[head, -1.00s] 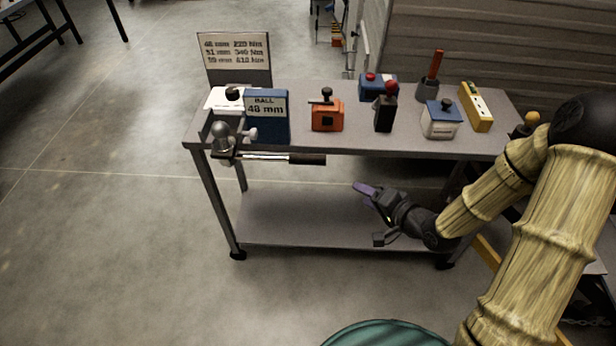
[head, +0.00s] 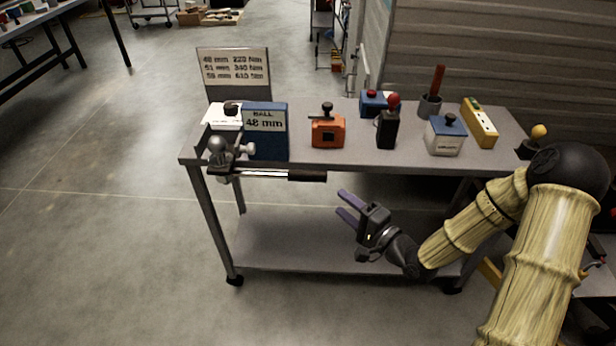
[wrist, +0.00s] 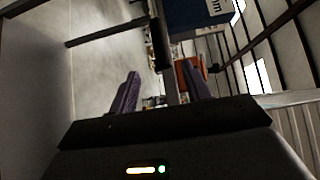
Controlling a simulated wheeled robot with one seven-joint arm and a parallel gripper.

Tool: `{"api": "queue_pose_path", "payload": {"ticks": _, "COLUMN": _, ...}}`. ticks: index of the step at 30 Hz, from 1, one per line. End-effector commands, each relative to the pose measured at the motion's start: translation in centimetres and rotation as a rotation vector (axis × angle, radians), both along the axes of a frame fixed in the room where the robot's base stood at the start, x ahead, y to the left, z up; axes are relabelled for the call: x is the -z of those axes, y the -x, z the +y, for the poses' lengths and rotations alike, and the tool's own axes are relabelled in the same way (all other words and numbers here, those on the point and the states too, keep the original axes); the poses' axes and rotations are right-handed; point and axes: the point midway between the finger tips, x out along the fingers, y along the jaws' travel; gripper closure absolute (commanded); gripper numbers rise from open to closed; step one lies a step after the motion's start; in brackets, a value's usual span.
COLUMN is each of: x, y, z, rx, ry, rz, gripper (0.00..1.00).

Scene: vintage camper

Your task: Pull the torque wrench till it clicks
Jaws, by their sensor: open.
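The torque wrench (head: 270,174) has a silver shaft and a dark handle (head: 307,175). It lies level along the front edge of the cart, its left end at a silver ball fitting (head: 217,150). In the wrist view the dark handle (wrist: 160,45) shows ahead, near the line between the fingers. My gripper (head: 346,207) has two purple fingers, spread apart and empty. In the head view it is right of and below the handle end, apart from it. The fingers also show in the wrist view (wrist: 162,88).
The cart top (head: 350,160) carries a blue "BALL 48 mm" box (head: 266,138), an orange box (head: 328,132), a black item with a red knob (head: 387,130) and several others. A torque chart (head: 235,68) stands behind. The lower shelf (head: 290,245) looks empty.

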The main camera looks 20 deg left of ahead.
Motion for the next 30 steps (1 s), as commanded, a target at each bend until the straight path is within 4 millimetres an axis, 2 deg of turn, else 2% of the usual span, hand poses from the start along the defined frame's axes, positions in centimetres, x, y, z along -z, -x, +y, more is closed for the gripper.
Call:
{"api": "queue_pose_path", "payload": {"ticks": 3, "x": 0.0, "y": -1.1, "z": 2.0, "rx": -0.004, "ry": -0.001, "rz": -0.003, "gripper": 0.52}}
{"api": "queue_pose_path", "payload": {"ticks": 21, "x": 0.1, "y": -6.5, "z": 10.7, "rx": -0.002, "ry": 0.001, "rz": -0.002, "gripper": 0.52}}
{"api": "queue_pose_path", "payload": {"ticks": 25, "x": 0.0, "y": -7.1, "z": 11.7, "rx": -0.001, "ry": 0.001, "rz": -0.001, "gripper": 0.52}}
{"api": "queue_pose_path", "payload": {"ticks": 30, "x": 0.0, "y": -7.3, "z": 11.9, "rx": 0.000, "ry": 0.001, "rz": 0.000, "gripper": 0.52}}
